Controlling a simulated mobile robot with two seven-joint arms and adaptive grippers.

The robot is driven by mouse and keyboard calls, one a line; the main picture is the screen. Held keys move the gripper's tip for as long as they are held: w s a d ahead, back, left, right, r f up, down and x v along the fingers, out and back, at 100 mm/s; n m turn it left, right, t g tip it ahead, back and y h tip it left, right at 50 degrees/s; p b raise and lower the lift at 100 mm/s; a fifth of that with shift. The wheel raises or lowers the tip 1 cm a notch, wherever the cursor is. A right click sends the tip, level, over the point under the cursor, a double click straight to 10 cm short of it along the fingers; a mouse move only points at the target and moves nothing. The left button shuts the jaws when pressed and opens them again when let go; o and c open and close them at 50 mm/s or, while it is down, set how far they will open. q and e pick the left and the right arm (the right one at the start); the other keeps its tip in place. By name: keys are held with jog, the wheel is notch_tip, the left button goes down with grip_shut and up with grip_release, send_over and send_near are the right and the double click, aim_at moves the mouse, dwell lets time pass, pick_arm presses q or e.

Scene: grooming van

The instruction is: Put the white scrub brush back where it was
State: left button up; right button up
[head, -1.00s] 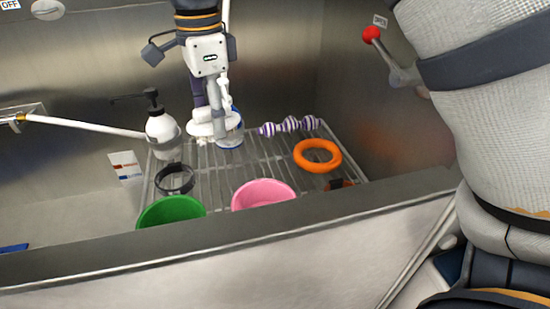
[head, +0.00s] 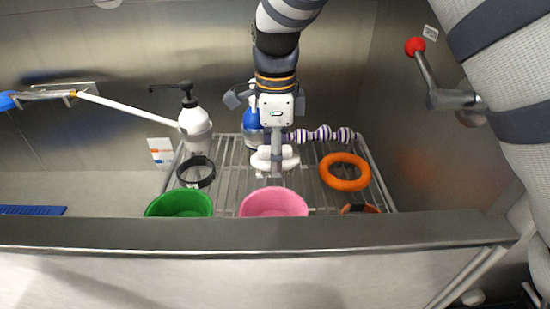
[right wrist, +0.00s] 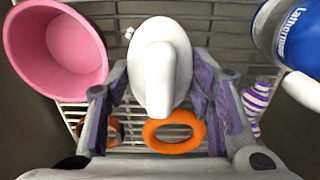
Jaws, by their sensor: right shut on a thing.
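The white scrub brush (head: 262,161) is in my right gripper (head: 277,146), over the middle of the wire rack (head: 232,168), behind the pink bowl (head: 273,203). In the right wrist view the brush (right wrist: 160,66) sits between the two fingers of the right gripper (right wrist: 162,84), which are shut on it. The rack bars show beyond it, but I cannot tell how large the gap below it is. My left gripper is not in view.
A blue-and-white bottle (head: 250,122) stands close behind the brush, beside a purple striped toy (head: 322,134). An orange ring (head: 344,172) lies to the right. A black collar (head: 197,171), green bowl (head: 180,204) and pump bottle (head: 194,125) are left. The tub's front rim (head: 240,232) runs across.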

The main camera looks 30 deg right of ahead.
notch_tip(320, 180, down, 4)
jog(key=shift+r, duration=0.25)
jog(key=w, duration=0.1)
jog(key=w+d, duration=0.1)
jog(key=w+b, duration=0.1)
jog(key=shift+d, duration=0.3)
jog(key=shift+w+d+f, duration=0.15)
jog(key=shift+w+f, duration=0.1)
jog(key=shift+c, duration=0.4)
jog(key=shift+f, duration=0.15)
jog(key=shift+f, duration=0.15)
jog(key=o, duration=1.2)
